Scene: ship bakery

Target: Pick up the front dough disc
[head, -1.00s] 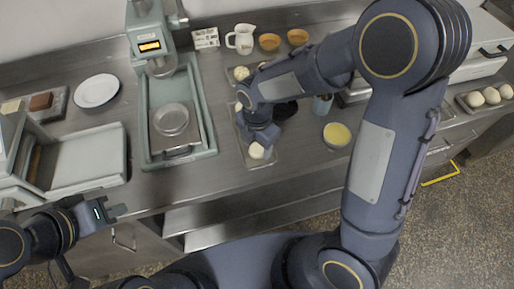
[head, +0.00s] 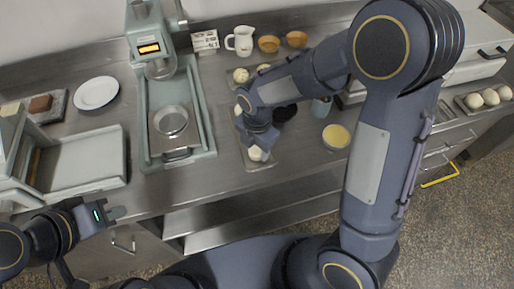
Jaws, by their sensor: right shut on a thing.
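Pale dough discs lie on a tray (head: 251,164) on the counter, in the middle of the head view. The front dough disc (head: 256,154) is at the tray's near end, at the tips of my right gripper (head: 258,146). My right gripper points down and is shut on it; its jaws partly hide the disc. Another dough piece (head: 241,75) shows at the far end, and my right arm covers part of the tray. My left gripper (head: 117,212) is at the lower left, in front of the counter edge, away from the dough; its jaws look open and empty.
A press with a round metal plate (head: 171,121) stands left of the tray. A yellow-filled bowl (head: 336,136) is to the right. A white jug (head: 240,40), brown bowls (head: 269,43) and a white plate (head: 96,92) stand farther back. Several dough balls (head: 474,100) lie at far right.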

